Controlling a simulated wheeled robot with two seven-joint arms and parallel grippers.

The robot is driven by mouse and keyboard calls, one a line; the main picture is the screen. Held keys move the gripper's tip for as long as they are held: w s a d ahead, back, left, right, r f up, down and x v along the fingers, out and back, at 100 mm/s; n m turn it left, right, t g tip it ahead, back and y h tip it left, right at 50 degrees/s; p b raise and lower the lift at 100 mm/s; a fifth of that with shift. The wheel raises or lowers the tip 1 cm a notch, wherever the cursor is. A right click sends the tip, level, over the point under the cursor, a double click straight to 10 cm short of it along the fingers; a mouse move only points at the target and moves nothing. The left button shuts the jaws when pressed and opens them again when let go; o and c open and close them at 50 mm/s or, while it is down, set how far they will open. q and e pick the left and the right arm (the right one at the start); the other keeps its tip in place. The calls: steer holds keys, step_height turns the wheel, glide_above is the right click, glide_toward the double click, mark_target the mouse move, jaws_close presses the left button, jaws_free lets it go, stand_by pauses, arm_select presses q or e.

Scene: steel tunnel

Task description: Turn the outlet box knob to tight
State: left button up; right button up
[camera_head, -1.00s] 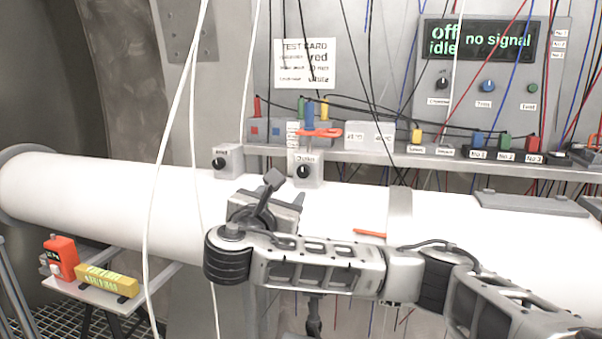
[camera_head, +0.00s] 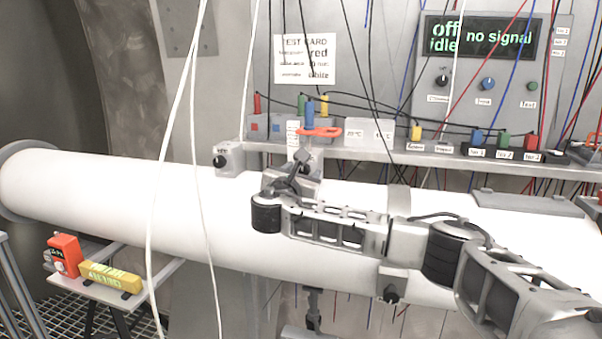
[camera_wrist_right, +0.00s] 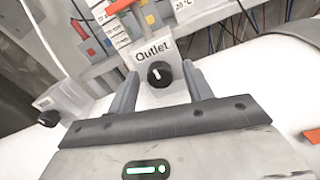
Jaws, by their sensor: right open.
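The outlet box (camera_wrist_right: 152,53) is a light grey block labelled "Outlet" with a round black knob (camera_wrist_right: 159,74), seen in the right wrist view. A pale mark on the knob points roughly upward. My right gripper (camera_head: 298,164) is open, its two fingers on either side of the knob in the wrist view. I cannot tell whether either finger touches it. In the head view the gripper hides most of the outlet box and its knob. My left gripper is not in view.
A similar box (camera_head: 230,159) with a black knob sits to the left on the white pipe (camera_head: 110,190). A shelf with connectors, an orange clip (camera_head: 319,131) and cables runs behind. White cables hang in front of the pipe. Another knobbed box (camera_head: 393,285) is below my arm.

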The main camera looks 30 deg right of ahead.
steer(key=c, duration=1)
steer(key=shift+o, duration=0.2)
steer(key=shift+f, duration=0.1)
